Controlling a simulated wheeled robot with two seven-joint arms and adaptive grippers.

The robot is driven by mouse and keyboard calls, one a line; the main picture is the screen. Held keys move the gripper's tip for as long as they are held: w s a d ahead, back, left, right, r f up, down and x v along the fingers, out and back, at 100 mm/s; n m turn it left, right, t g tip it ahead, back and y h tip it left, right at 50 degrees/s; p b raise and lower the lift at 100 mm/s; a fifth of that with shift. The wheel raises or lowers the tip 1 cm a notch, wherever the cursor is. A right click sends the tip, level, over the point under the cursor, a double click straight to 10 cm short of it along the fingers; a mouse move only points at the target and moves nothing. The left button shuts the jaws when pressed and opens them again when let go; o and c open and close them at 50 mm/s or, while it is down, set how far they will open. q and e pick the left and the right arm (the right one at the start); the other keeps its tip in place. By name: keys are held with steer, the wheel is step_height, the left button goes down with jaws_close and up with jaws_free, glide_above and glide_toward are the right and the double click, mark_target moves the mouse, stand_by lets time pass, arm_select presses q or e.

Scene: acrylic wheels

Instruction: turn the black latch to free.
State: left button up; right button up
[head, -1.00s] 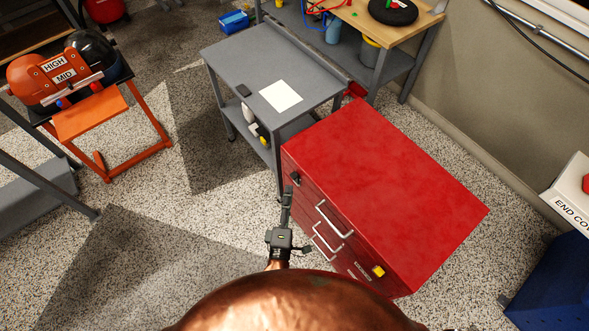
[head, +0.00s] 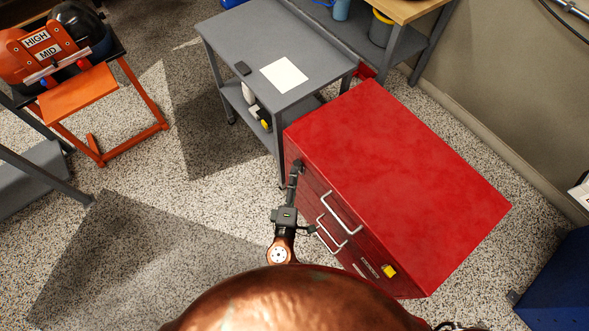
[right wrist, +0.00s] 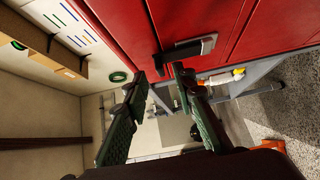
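The black latch (head: 299,166) is on the upper left of the front of the red cabinet (head: 395,185). In the right wrist view it is a dark bar with a grey face (right wrist: 190,48), tilted slightly, on the red front. My right gripper (head: 293,180) is beside the latch in the head view. In the right wrist view its two green ridged fingers (right wrist: 160,77) are apart, with the latch's left end just ahead of the gap between their tips. I cannot tell whether they touch it. My left gripper is in neither view.
Metal drawer handles (head: 342,212) and a yellow tab (head: 389,271) are on the cabinet front. A grey cart (head: 240,48) holding a white sheet (head: 284,75) stands behind. An orange stand (head: 88,100) is at the left. Speckled floor is clear left of the cabinet.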

steer(key=shift+w+d, duration=0.15)
steer(key=shift+w, duration=1.05)
steer(key=shift+c, duration=0.5)
jaws_close()
